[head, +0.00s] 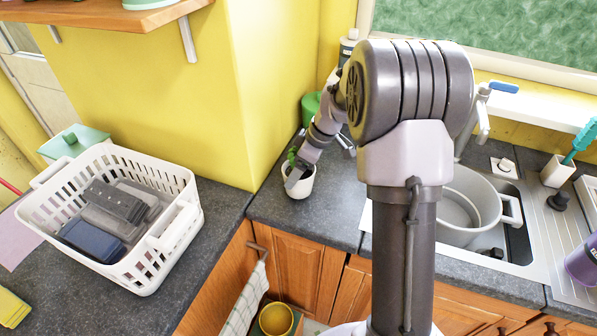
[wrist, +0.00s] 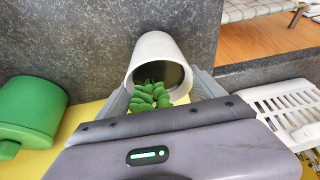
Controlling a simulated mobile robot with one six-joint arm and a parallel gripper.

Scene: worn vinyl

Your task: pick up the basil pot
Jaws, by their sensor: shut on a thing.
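The basil pot (head: 300,185) is a small white pot with green leaves, on or just above the dark counter by the yellow wall corner in the head view. In the wrist view the white pot (wrist: 160,55) shows its open rim, dark soil and green leaves. My gripper (head: 297,174) reaches down to the pot in the head view. In the wrist view the fingers of my gripper (wrist: 160,93) lie on both sides of the pot, shut on it. I cannot tell whether the pot's base touches the counter.
A white basket (head: 160,262) with dark items stands on the left counter. A green canister (wrist: 32,108) is near the pot. A large pot (head: 470,205) sits at the sink on the right. The yellow wall corner (head: 245,100) is close to my arm.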

